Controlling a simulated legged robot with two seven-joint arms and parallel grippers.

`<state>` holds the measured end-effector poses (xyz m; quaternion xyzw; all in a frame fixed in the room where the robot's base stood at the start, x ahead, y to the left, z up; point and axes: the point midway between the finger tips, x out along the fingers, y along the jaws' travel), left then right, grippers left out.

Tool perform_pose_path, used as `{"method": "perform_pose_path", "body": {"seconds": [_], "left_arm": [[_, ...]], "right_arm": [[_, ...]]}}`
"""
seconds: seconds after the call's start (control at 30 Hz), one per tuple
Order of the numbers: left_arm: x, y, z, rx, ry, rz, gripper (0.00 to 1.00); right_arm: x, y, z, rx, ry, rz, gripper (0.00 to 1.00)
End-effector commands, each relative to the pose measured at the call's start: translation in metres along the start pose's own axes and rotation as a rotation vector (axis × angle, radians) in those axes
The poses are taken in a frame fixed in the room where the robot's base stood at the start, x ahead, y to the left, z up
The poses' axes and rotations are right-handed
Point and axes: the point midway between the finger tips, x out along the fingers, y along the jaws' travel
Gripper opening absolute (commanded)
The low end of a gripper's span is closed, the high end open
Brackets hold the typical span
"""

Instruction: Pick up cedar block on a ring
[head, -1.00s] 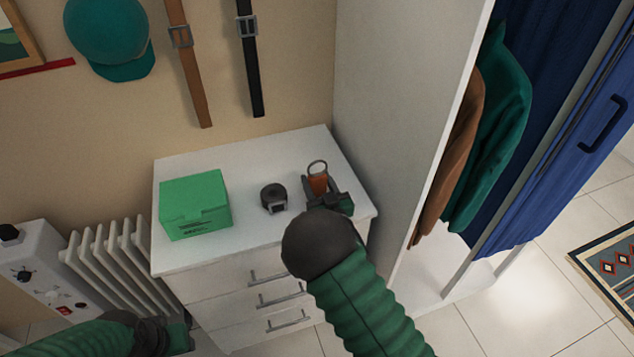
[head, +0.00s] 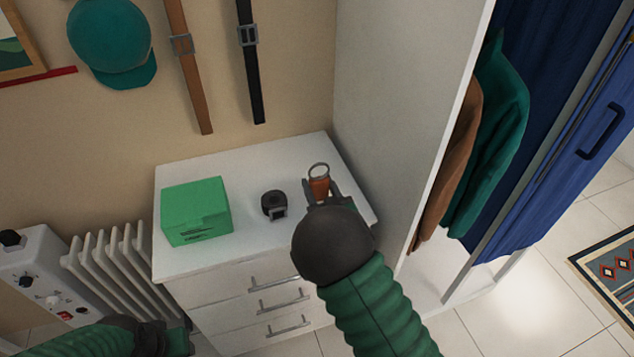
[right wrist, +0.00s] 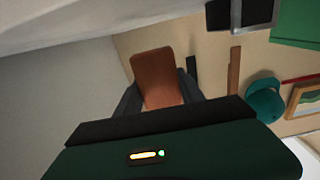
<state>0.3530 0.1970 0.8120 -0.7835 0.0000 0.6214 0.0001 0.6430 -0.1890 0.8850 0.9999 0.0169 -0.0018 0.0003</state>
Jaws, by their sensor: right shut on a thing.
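The cedar block (head: 319,188) is a small orange-brown piece with a metal ring (head: 318,164) at its far end. It is over the right part of the white dresser top. My right gripper (head: 321,194) is shut on it, one dark finger on each side. In the right wrist view the block (right wrist: 158,76) sits between the fingers; the ring does not show there. I cannot tell whether the block touches the dresser top. My left gripper (head: 178,341) is low at the left, in front of the dresser and away from the block; its jaws are unclear.
On the dresser top (head: 255,165) stand a green box (head: 195,212) and a dark belt coil with a buckle (head: 273,205), left of the block. The wardrobe side panel (head: 390,110) rises close on the right. A radiator (head: 105,270) stands left of the dresser.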

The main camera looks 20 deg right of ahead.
Motion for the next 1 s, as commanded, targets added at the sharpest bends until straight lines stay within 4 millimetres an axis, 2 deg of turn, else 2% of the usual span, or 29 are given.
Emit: {"method": "perform_pose_path", "body": {"seconds": [0.4, 0.43, 0.5, 0.63, 0.8, 1.0], "left_arm": [[-0.003, 0.0, -0.001, 0.0, 0.0, 0.0, 0.36], [-0.018, 0.0, -0.004, 0.0, -0.002, 0.0, 0.36], [-0.036, 0.0, -0.008, 0.0, 0.0, 0.0, 0.36], [-0.056, 0.0, -0.013, 0.0, 0.001, 0.0, 0.36], [-0.066, 0.0, -0.016, 0.0, 0.0, 0.0, 0.36], [-0.065, 0.0, -0.015, 0.0, 0.0, 0.0, 0.36]], "right_arm": [[-0.109, -0.025, -0.011, 0.002, 0.0, -0.001, 0.05], [-0.111, -0.026, -0.019, -0.002, -0.003, -0.002, 0.05], [-0.114, -0.027, -0.021, -0.003, -0.003, -0.002, 0.05], [-0.123, -0.029, -0.019, -0.002, -0.003, -0.001, 0.05], [-0.131, -0.03, -0.016, 0.0, 0.0, 0.0, 0.05], [-0.132, -0.03, -0.013, 0.0, 0.003, 0.0, 0.05]]}}
